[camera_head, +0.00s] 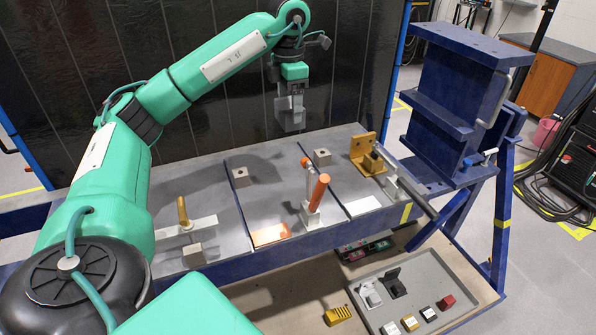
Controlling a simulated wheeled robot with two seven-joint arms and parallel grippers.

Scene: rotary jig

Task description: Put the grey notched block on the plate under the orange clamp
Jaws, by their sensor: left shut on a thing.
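My left gripper (291,92) hangs pointing down above the back edge of the jig table, shut on a grey block (292,121). The block is held in the air, apart from the table; its notch cannot be made out at this size. The orange clamp (317,194) stands on the jig's middle section, its orange handle upright and slightly tilted, below and to the right of the gripper. The grey plate (280,195) of that section lies behind and left of the clamp, with a copper-coloured patch (270,234) near its front edge. My right gripper is not in view.
Small grey blocks (241,177) (321,157) sit on the jig. A gold-handled clamp (182,211) stands left, a gold bracket (364,154) right. A blue frame (455,100) rises at the right. Below, a grey tray (440,290) holds several small parts; a yellow part (337,315) lies beside it.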

